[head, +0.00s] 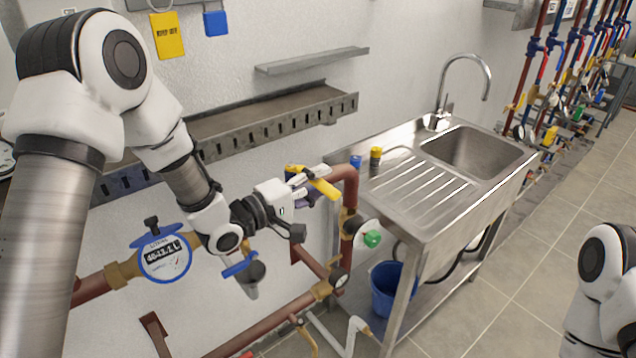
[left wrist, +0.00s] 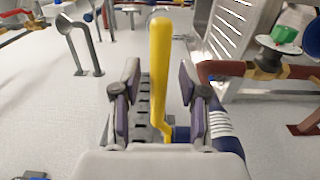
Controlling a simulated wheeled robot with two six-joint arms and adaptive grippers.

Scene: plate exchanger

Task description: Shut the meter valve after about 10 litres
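A water meter (head: 165,257) with a blue rim and blue lid sits on the red-brown pipe at the left in the head view. Its counter digits are too small to read surely. A yellow valve lever (head: 322,187) is at the upright pipe right of it. In the left wrist view the lever (left wrist: 161,75) stands upright between the fingers. My left gripper (head: 312,184) is open around the lever, with a gap on both sides in the left wrist view (left wrist: 160,92). The lever's pivot is partly hidden. My right gripper is out of view; only part of my right arm shows.
A steel sink (head: 475,158) with a drainboard stands right of the pipe, with a blue bucket (head: 384,290) below. A metal tray (head: 265,120) runs along the wall.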

